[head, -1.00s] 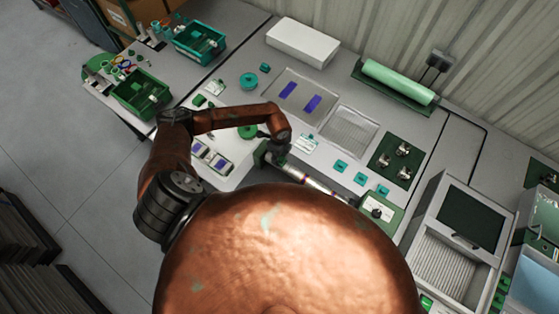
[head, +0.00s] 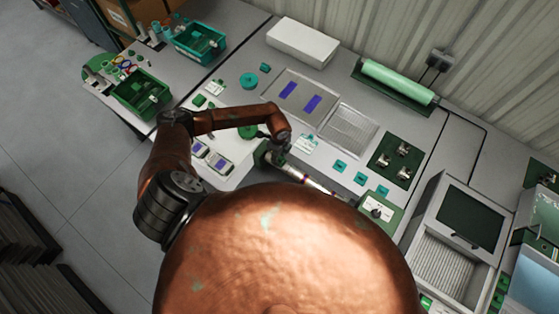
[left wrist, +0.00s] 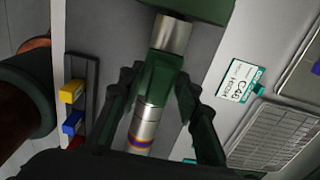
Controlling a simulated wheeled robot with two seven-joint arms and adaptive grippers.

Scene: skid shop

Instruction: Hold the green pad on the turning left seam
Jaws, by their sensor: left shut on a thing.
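My left gripper (head: 273,152) is at the left end of the metal tube (head: 318,187) on the bench. In the left wrist view its dark fingers (left wrist: 157,88) are shut on the green pad (left wrist: 160,78). The pad lies over the tube, appearing against it, and hides that stretch of surface. Bare shiny tube (left wrist: 172,35) shows beyond the pad. On the near side, a purple and orange tinted band (left wrist: 139,144) rings the tube. I cannot tell whether the left seam lies under the pad. My right gripper is not in view.
A green fixture with a dial (head: 379,212) stands at the tube's right end. A small rack with yellow, blue and red pieces (left wrist: 72,92) stands beside the tube. A labelled card (left wrist: 240,82) and a wire tray (left wrist: 268,134) lie on the other side.

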